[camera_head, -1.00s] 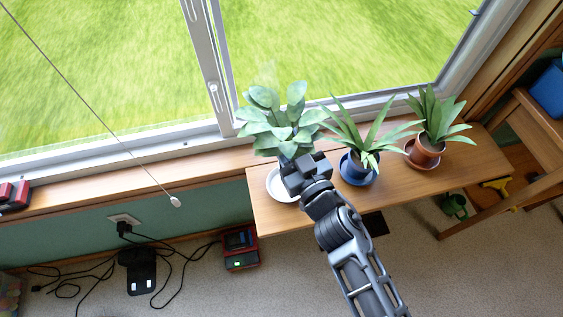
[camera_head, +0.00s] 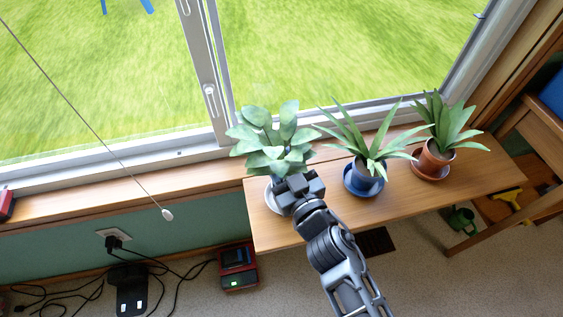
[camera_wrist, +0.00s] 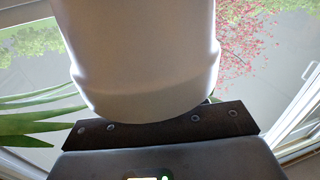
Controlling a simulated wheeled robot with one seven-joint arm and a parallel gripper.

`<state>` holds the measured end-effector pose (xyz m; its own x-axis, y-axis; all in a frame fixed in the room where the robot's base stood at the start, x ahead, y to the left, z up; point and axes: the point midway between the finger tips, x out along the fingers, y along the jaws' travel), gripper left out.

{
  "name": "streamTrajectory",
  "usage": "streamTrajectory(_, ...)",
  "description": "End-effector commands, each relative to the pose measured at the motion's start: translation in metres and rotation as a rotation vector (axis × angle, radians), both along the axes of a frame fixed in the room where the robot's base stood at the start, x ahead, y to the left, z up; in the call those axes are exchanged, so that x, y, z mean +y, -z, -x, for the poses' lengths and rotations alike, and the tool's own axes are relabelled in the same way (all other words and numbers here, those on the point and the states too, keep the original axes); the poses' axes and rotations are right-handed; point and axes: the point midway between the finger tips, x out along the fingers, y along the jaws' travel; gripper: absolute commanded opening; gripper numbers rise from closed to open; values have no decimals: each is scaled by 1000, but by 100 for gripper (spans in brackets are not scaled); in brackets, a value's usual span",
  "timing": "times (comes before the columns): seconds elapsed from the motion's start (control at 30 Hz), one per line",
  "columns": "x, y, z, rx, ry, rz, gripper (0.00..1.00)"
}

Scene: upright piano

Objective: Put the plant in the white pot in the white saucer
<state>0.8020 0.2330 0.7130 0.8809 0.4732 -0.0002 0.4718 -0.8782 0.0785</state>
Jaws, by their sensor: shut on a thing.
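The broad-leaved plant (camera_head: 272,140) is at the left end of the wooden shelf. Its white pot (camera_wrist: 140,50) fills the middle of the wrist view, appears upright, and is mostly hidden by my gripper in the head view. My gripper (camera_head: 296,187) is shut on the white pot. The white saucer (camera_head: 256,203) lies on the shelf under and left of my gripper, partly hidden. The pot looks over or in the saucer; I cannot tell whether its base touches it.
A blue pot with a plant (camera_head: 367,178) and a terracotta pot with a plant (camera_head: 434,160) stand to the right on the wooden shelf (camera_head: 415,207). The window (camera_head: 330,60) rises close behind. The shelf's front edge is clear.

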Motion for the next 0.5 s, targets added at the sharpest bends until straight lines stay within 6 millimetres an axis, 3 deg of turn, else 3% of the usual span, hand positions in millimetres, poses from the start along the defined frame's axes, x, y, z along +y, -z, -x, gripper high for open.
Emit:
streamTrajectory(0.1, 0, 3, 0, 0, 0, -1, 0)
streamTrajectory(0.13, 0, 4, 0, 0, 0, -1, 41)
streamTrajectory(0.4, 0, 3, 0, 0, 0, 0, 66)
streamTrajectory(0.5, 0, 3, 0, 0, 0, 0, 66)
